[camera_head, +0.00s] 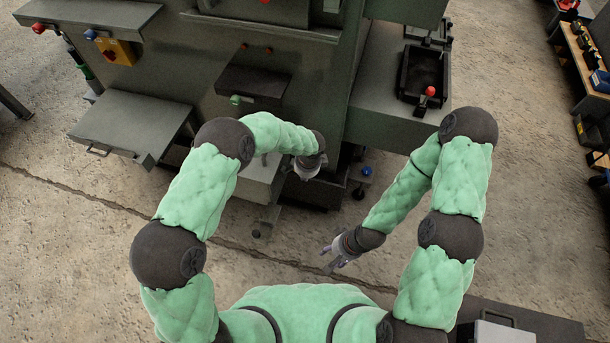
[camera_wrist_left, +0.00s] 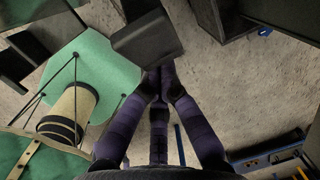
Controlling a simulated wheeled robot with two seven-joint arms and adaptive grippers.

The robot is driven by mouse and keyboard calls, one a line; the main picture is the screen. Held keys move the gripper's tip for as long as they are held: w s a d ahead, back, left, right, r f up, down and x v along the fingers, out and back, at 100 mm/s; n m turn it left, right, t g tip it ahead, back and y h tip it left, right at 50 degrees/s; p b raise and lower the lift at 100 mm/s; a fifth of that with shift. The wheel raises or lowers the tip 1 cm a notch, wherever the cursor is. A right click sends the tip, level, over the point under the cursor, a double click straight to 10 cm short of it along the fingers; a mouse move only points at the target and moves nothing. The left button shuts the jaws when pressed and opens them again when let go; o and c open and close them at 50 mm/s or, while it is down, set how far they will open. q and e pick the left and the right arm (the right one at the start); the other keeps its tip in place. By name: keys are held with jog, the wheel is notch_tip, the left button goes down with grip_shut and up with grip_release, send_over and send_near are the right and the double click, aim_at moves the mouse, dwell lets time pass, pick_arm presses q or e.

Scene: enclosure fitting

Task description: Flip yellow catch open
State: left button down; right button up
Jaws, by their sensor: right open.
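A yellow block with a dark red knob (camera_head: 116,51) is fixed to the machine at the upper left in the head view. I cannot tell if it is the catch; no other yellow catch shows clearly. My left gripper (camera_head: 308,167) hangs in front of the machine, far to the right of the yellow block. In the left wrist view its fingers (camera_wrist_left: 160,76) converge beside a dark grey block (camera_wrist_left: 148,42); whether they touch it is unclear. My right gripper (camera_head: 336,256) is open, low over the floor and apart from the machine.
The large grey machine (camera_head: 312,65) fills the top centre, with a shelf (camera_head: 133,122) jutting out at left. A black tray (camera_head: 424,72) and a red-knobbed lever (camera_head: 430,91) sit on its right side. Bare concrete floor (camera_head: 535,215) lies at right; a stocked bench (camera_head: 590,65) stands beyond.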

pick_arm(q)
jog(key=shift+a, duration=0.1)
dwell(0.7)
jog(key=shift+w+a+r+p, duration=0.2)
jog(key=shift+a+r+p, duration=0.15)
jog(key=shift+a, duration=0.2)
jog(key=s+d+r+p, duration=0.2)
jog(key=r, duration=0.4)
jog(key=s+d+r+p, duration=0.2)
jog(key=r+p, duration=0.1)
jog(key=r, duration=0.3)
jog(key=shift+d+r, duration=0.3)
jog(key=shift+d, duration=0.05)
